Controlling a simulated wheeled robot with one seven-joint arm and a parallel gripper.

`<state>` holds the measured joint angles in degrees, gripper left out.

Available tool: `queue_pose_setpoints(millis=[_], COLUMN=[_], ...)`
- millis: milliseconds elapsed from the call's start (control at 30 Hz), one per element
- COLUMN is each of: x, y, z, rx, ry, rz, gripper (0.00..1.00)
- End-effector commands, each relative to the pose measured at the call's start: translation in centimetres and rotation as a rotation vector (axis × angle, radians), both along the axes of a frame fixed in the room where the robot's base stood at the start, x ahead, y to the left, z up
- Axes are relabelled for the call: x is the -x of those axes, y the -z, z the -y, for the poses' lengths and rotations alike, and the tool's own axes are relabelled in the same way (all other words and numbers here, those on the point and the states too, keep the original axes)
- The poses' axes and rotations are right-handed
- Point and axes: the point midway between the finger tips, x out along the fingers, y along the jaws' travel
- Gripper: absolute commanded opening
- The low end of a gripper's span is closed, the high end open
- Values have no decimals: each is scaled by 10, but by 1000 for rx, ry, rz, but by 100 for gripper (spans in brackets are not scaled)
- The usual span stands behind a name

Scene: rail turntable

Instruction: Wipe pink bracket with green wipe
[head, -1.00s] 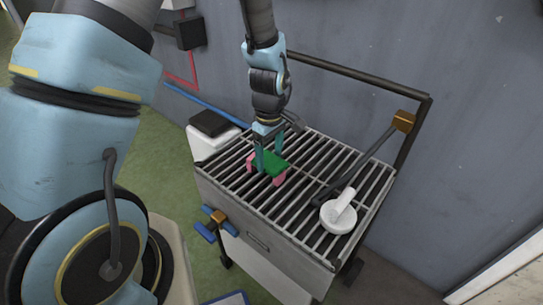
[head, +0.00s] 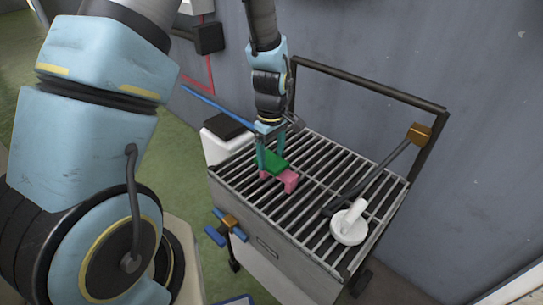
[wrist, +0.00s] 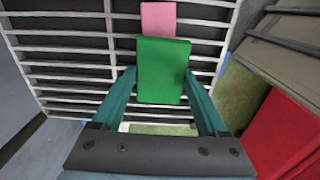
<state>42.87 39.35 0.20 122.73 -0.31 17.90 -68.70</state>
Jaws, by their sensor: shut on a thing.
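The green wipe (head: 276,160) is a flat green block held between the two fingers of my gripper (head: 271,157). In the wrist view the wipe (wrist: 163,72) fills the space between the fingertips. The pink bracket (head: 291,182) lies on the slatted rack top, under and beside the wipe. Its right end and a small left part show in the head view; the wipe hides the rest. In the wrist view the bracket (wrist: 158,18) sticks out beyond the wipe's far edge. I cannot tell whether the wipe touches it.
The slatted rack top (head: 320,165) belongs to a cart with a dark handle frame (head: 365,83). A white round part with a handle (head: 348,226) sits on the rack at the right. A grey wall (head: 480,150) stands close behind. Slats between bracket and white part are clear.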

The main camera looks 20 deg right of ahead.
Motion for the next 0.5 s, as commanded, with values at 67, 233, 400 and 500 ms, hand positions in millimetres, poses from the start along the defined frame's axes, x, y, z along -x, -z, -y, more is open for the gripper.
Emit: queue_pose_setpoints(millis=[67, 233, 400, 500], x=[0, 0, 0, 0], y=[-12, -29, -45, -54], z=[0, 0, 0, 0], rx=[1, 1, 1, 1], ry=[1, 1, 0, 0], rz=[0, 0, 0, 0], gripper=[32, 32, 32, 32])
